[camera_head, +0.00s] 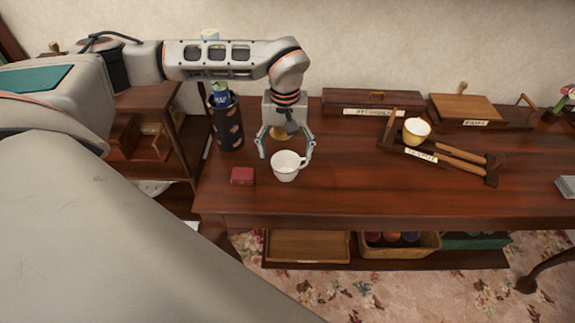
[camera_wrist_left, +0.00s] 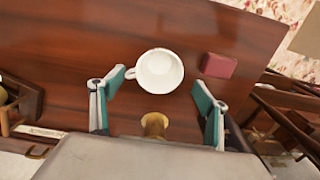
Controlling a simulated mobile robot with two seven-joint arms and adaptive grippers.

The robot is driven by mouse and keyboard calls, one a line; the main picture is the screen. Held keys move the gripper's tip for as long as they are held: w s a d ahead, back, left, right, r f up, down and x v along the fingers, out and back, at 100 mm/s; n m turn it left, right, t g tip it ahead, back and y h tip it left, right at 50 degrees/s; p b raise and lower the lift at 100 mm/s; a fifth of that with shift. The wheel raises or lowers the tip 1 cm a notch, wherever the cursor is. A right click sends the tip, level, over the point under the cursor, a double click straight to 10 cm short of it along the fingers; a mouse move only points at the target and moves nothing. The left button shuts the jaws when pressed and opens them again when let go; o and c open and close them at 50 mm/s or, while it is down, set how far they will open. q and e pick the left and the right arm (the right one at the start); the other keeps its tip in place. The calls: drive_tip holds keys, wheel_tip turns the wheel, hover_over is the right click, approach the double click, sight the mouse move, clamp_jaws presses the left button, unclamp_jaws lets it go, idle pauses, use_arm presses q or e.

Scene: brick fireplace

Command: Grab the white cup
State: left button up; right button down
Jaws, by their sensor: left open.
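The white cup (camera_head: 286,166) stands upright on the wooden table, its handle to the right in the head view. In the left wrist view the cup (camera_wrist_left: 160,71) sits just beyond the fingertips, about midway between them. My left gripper (camera_head: 286,152) is open above and behind the cup, its fingers spread to either side. In the left wrist view the open fingers of the gripper (camera_wrist_left: 155,90) show teal pads, and nothing is held between them. A small yellowish-brown object (camera_wrist_left: 154,124) shows between the fingers, nearer the wrist. My right gripper is not in view.
A small red box (camera_head: 242,176) lies left of the cup. A dark patterned holder (camera_head: 226,128) stands behind it. Bare table (camera_head: 370,190) lies right of the white cup.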

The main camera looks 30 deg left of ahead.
sight(286, 161)
use_arm(q)
wheel_tip(286, 161, down, 7)
drive_tip(key=shift+d+r, duration=0.1)
drive_tip(key=shift+r, duration=0.1)
drive_tip(key=c, duration=1.3)
